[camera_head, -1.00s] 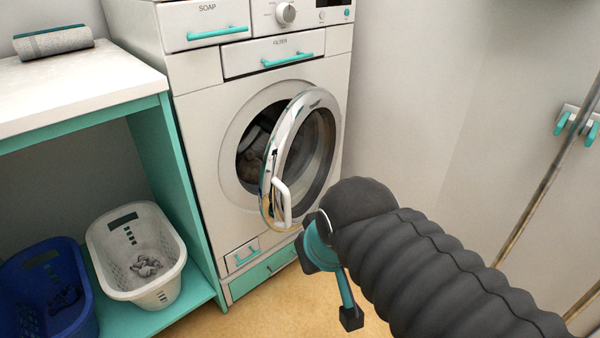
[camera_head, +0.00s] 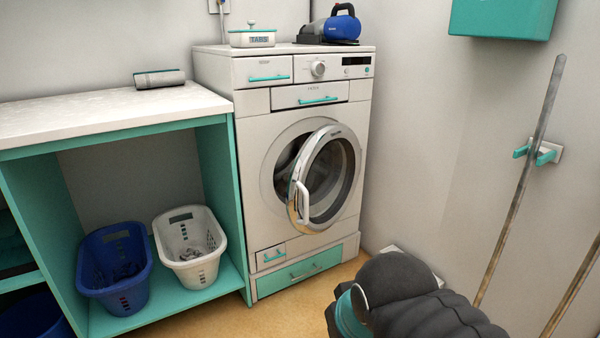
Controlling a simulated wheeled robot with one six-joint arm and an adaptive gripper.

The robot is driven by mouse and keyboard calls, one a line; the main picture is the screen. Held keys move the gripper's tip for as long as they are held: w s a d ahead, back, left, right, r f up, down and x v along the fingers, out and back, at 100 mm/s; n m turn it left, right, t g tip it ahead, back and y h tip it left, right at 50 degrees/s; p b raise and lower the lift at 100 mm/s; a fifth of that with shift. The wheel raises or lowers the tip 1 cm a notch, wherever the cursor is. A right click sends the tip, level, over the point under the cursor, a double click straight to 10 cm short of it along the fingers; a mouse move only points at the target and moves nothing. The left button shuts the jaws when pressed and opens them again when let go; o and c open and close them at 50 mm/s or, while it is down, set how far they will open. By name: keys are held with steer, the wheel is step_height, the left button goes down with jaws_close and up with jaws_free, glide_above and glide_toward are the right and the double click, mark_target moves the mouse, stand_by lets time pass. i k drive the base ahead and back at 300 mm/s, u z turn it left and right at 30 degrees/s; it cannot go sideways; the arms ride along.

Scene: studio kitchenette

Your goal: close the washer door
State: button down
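The washer (camera_head: 255,190) is white and stands against the back wall, right of the counter. Its round door (camera_head: 345,165) is partly open, hinged on the right, with its free left edge swung out toward me. A white handle (camera_head: 303,203) sits on that free edge. Laundry inside the drum is hard to make out. My gripper (camera_head: 340,318) is at the bottom, in front of and below the door, apart from it. Its fingers are mostly hidden by my dark arm and the picture's edge, so I cannot tell their opening.
A white basket (camera_head: 205,262) and a blue basket (camera_head: 133,285) stand under the counter (camera_head: 100,110), left of the washer. Poles (camera_head: 520,180) lean at the right wall.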

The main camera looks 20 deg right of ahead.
mark_target(298, 196)
steer(key=u, duration=0.6)
steer(key=i, duration=0.95)
steer(key=z, duration=0.2)
